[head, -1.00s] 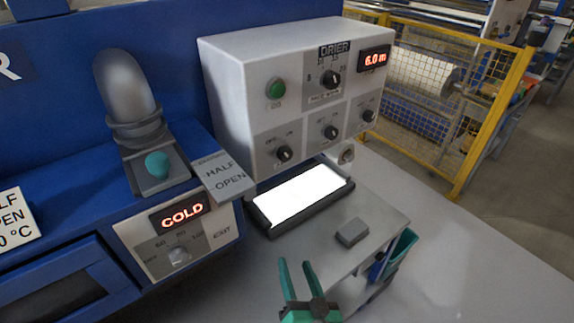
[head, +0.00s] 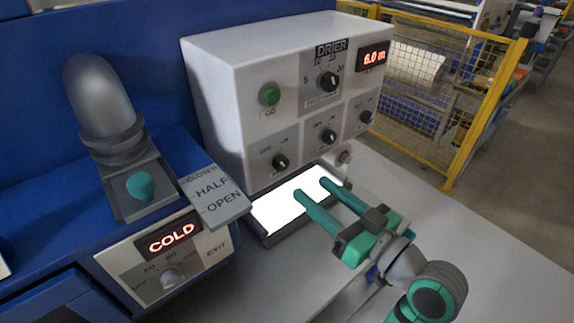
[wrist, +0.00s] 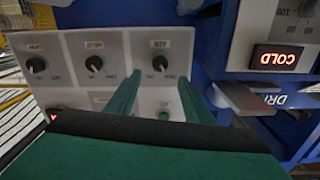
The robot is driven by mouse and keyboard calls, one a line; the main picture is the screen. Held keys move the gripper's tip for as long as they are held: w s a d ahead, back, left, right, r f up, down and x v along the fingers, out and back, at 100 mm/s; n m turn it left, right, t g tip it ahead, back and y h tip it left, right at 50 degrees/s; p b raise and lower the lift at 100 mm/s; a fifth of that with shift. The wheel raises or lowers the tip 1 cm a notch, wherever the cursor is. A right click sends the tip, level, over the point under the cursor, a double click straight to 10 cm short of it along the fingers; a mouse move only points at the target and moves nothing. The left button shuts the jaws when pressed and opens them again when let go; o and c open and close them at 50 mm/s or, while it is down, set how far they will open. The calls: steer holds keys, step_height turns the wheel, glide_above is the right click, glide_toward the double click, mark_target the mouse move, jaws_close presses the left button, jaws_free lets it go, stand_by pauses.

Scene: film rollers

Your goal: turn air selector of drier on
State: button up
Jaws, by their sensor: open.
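The drier (head: 215,75) is a pale grey box with a row of three black OFF/ON knobs low on its front. The left knob (head: 280,162) is the right one in the upside-down wrist view (wrist: 160,63), where its small label seems to read AIR. Its pointer direction is too small to tell surely. The middle knob (head: 328,136) and right knob (head: 366,117) sit beside it. My gripper (head: 313,189) has two green fingers, apart and empty, in front of the panel below the knobs. In the wrist view the fingers (wrist: 161,82) point at the panel, either side of the AIR knob's column.
Above the knobs are a green button (head: 269,94), a dial (head: 328,81) and a 6.0 m display (head: 373,59). A bright white lit plate (head: 288,203) lies below the fingers. A HALF/OPEN sign plate (head: 214,196) and COLD display (head: 170,235) stand left. A yellow fence (head: 480,110) is at right.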

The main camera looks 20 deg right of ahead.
mark_target(285, 166)
steer(key=x, duration=1)
steer(key=shift+w+a, duration=0.1)
steer(key=shift+a, duration=0.05)
steer(key=shift+f, duration=0.1)
steer(key=c, duration=1)
